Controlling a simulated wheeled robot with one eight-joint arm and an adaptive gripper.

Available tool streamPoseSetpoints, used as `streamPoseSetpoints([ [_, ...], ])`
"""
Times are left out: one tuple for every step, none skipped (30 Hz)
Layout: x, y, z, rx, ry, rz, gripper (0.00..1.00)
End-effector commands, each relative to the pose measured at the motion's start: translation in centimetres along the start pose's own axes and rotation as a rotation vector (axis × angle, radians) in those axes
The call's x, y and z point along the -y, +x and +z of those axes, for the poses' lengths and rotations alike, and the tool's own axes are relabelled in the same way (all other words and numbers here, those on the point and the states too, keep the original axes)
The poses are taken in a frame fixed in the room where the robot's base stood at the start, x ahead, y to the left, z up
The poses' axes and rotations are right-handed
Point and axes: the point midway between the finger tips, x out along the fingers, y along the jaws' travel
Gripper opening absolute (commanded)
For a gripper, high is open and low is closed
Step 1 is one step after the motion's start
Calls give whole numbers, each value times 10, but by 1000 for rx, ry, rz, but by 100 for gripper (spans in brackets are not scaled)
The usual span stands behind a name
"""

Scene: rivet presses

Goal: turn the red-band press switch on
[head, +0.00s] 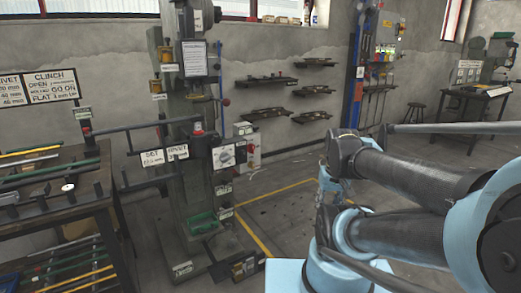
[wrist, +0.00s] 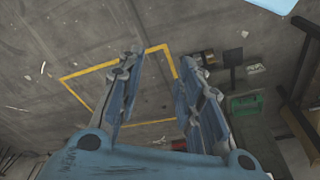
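A tall grey-green press (head: 183,130) stands left of centre in the head view. I cannot make out a red band or which part is the switch. My gripper (wrist: 161,62) is open and empty in the wrist view, pointing at the floor. In the head view my gripper (head: 333,182) is partly hidden by my arm, right of the press and apart from it.
A dark workbench (head: 55,205) with rods stands at the left. A green bin (head: 201,224) is at the press foot; a green bin also shows in the wrist view (wrist: 246,104). A yellow floor outline (head: 255,237) surrounds clear floor. Another press (head: 499,52) stands far right.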

Motion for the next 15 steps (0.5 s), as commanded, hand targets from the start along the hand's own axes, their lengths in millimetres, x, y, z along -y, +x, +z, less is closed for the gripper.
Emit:
streamPoseSetpoints([
  [0,0,0,0,0,0,33],
  [0,0,0,0,0,0,33],
  [0,0,0,0,0,0,33],
  [0,0,0,0,0,0,33],
  [0,0,0,0,0,0,33],
  [0,0,0,0,-1,-1,33],
  [1,-4,4,-10,-2,-2,33],
  [1,-6,5,-15,-4,-4,33],
  [3,-7,3,-21,-9,-9,33],
  [4,-7,-1,-27,-15,-15,33],
  [6,-7,-5,-35,-23,-22,33],
  [9,-8,-12,-46,-36,-33,33],
  [12,-8,-19,-56,-48,-44,33],
  [16,-9,-26,-70,-62,-56,33],
  [21,-10,-37,-89,-80,-72,33],
])
